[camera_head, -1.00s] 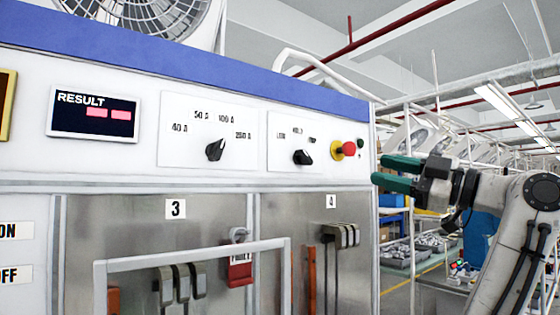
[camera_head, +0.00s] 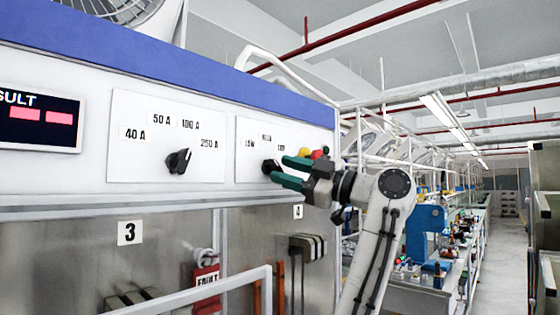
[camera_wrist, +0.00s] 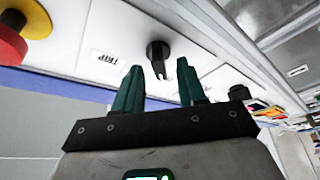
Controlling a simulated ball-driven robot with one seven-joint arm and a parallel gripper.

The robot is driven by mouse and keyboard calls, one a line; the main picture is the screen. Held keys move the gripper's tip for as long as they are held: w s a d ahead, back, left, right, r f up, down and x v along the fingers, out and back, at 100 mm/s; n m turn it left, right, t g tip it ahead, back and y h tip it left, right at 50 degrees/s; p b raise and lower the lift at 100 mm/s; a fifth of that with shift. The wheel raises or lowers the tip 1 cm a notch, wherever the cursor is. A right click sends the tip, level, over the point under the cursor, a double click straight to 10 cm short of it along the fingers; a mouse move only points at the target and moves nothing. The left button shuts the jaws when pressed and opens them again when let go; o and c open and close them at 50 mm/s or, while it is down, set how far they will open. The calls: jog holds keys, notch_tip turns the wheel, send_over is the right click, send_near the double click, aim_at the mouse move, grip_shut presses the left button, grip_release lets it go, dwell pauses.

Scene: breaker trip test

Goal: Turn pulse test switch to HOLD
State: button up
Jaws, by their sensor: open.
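The pulse test switch is a black rotary knob (camera_head: 271,167) on a white plate with small labels at the right of the panel. The middle label above it looks like HOLD, though it is blurred. The knob also shows in the wrist view (camera_wrist: 158,52), just beyond and between my fingertips, beside a label reading TRIP (camera_wrist: 104,57). My gripper (camera_head: 287,171) has green fingers, is open, and points left at the knob. In the wrist view my gripper (camera_wrist: 162,85) holds nothing between its fingers. In the head view the fingertips overlap the knob's right edge; contact cannot be told.
A current selector knob (camera_head: 179,161) with ampere labels sits to the left. A red emergency button (camera_wrist: 12,48) on a yellow base is close beside my gripper. Below are metal bays, a red FAULT tag (camera_head: 206,283) and a grey rail (camera_head: 190,298). An aisle lies right.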

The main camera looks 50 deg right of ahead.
jog(key=shift+x, duration=1)
grip_shut()
